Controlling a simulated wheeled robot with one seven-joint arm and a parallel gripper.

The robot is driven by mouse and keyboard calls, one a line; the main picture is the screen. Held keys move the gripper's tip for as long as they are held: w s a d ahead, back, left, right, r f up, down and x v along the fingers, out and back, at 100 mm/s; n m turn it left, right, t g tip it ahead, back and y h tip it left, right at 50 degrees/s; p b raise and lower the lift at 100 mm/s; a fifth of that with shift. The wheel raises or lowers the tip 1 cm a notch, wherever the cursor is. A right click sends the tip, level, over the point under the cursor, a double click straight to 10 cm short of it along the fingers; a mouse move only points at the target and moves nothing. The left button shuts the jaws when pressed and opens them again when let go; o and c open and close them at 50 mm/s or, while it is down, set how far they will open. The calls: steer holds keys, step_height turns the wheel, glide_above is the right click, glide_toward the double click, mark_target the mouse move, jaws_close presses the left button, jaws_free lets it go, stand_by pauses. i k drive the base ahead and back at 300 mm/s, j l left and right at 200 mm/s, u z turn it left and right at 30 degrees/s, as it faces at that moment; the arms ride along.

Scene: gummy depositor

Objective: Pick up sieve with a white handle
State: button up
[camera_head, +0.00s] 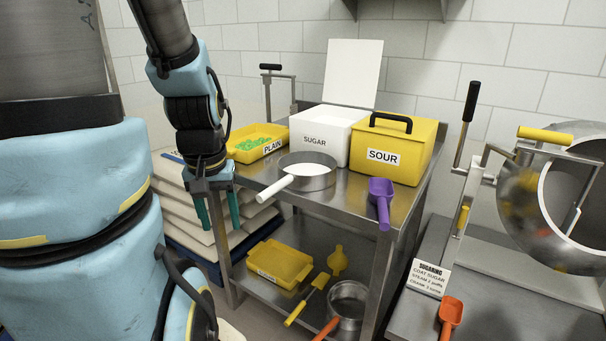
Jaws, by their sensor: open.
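The sieve (311,183) is a round metal pan shape with a pale mesh bottom. It sits near the front edge of the steel table's top. Its white handle (275,188) points toward the front left and sticks out past the table edge. My gripper (217,222) hangs pointing down with its teal fingers apart and empty. It appears to the left of the handle's end in the picture, beside the table's left front corner. The gap in depth between the gripper and the handle is hard to tell.
On the table stand a yellow PLAIN tray (246,155), a white SUGAR bin (326,119) with raised lid, a yellow SOUR box (414,138) and a purple scoop (381,191). The lower shelf holds a yellow tray (265,258) and a pot (349,292). Stacked trays (176,202) stand left; a drum machine (550,195) stands right.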

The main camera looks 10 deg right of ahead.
mark_target(305, 170)
steer(key=i+j+z, duration=0.45)
steer(key=j, duration=0.15)
steer(key=i+j+z, duration=0.2)
steer(key=j, duration=0.15)
steer(key=i+j+z, duration=0.2)
steer(key=j, duration=0.15)
steer(key=j+z, duration=0.25)
steer(key=j, duration=0.15)
steer(key=i, duration=0.05)
